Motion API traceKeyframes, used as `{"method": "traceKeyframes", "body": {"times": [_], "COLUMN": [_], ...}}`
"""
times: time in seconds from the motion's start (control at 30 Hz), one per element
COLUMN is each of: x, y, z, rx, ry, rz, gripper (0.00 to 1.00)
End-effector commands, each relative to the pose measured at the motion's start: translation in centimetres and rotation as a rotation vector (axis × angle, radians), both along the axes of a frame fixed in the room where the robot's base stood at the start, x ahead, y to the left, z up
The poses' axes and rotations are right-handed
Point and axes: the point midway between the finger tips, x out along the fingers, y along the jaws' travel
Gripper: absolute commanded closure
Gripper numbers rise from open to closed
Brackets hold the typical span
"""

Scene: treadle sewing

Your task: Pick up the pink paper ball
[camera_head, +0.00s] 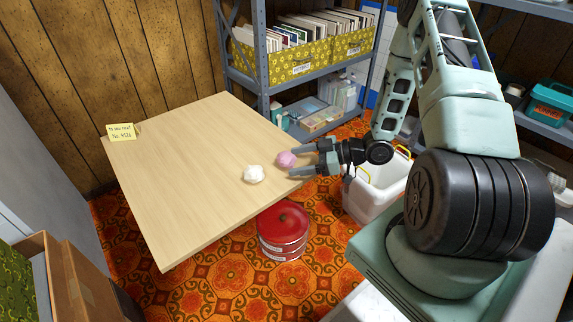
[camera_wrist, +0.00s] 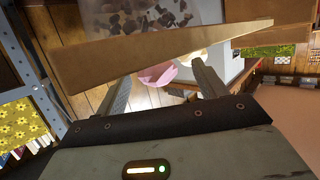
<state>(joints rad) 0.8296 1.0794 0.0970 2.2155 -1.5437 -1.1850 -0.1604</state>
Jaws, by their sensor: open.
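The pink paper ball (camera_head: 286,159) rests near the right edge of the light wooden table (camera_head: 190,165). My gripper (camera_head: 286,162) is open and level, reaching in from the right, with its fingertips on either side of the ball. In the wrist view the pink ball (camera_wrist: 158,74) shows between the two open fingers (camera_wrist: 162,86); I cannot tell whether either finger touches it. A white paper ball (camera_head: 254,174) lies on the table, just left of the pink one. It shows partly in the wrist view, behind the pink ball and the right finger.
A red round tin (camera_head: 283,236) stands on the patterned floor below the table edge. A white bin (camera_head: 375,196) stands right of the table, under my arm. A metal shelf with yellow boxes (camera_head: 297,64) is behind. A yellow note (camera_head: 121,131) lies at the table's left corner; the table's middle is clear.

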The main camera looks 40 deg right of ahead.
Motion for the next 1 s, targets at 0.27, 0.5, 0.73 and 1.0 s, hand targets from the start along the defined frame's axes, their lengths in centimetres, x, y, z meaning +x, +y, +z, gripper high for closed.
{"method": "traceKeyframes", "body": {"times": [0.27,0.5,0.73,1.0], "x": [2.2,4.1,4.2,4.2], "y": [1.7,3.5,3.6,3.6], "z": [-0.7,-1.0,-0.9,-0.9], "rx": [-0.002,0.0,0.0,0.0], "ry": [-0.003,0.0,0.001,0.0], "rz": [0.002,0.0,-0.002,-0.001], "gripper": [0.29,0.29,0.29,0.75]}}
